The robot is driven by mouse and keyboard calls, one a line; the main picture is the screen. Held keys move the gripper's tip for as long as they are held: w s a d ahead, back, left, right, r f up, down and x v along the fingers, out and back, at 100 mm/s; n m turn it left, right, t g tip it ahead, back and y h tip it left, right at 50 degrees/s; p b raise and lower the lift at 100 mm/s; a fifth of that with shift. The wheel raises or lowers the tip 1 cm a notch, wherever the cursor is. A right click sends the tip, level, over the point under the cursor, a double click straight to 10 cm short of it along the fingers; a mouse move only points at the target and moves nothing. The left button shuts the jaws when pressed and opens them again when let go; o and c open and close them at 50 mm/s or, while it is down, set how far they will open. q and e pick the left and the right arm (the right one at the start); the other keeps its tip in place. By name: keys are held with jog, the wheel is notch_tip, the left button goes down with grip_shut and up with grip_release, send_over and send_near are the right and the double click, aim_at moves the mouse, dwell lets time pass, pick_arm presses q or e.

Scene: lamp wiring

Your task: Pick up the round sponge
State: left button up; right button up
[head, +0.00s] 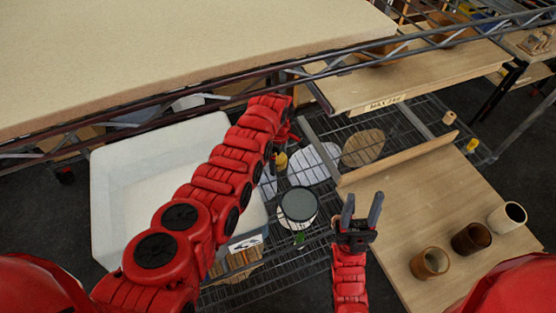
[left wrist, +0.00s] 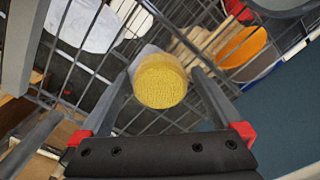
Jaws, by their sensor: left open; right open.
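The round yellow sponge (left wrist: 160,82) shows in the left wrist view, above a wire rack. My left gripper (left wrist: 158,76) is open, with one finger on each side of the sponge in the picture. I cannot tell whether the fingers touch it. In the head view a small yellow patch (head: 281,161) beside my left arm's end looks like the sponge. My left fingers are mostly hidden there by the arm.
A wire shelf (head: 330,165) holds a round dark-topped container (head: 298,204) and pale round pieces (head: 314,164). A white bin (head: 120,180) stands left. A wooden table (head: 420,205) with brown cups (head: 430,263) is at right. A large beige board (head: 180,50) lies at the back.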

pick_arm(q)
jog(key=c, duration=1.2)
jog(key=shift+c, duration=0.2)
jog(key=shift+r, duration=0.15)
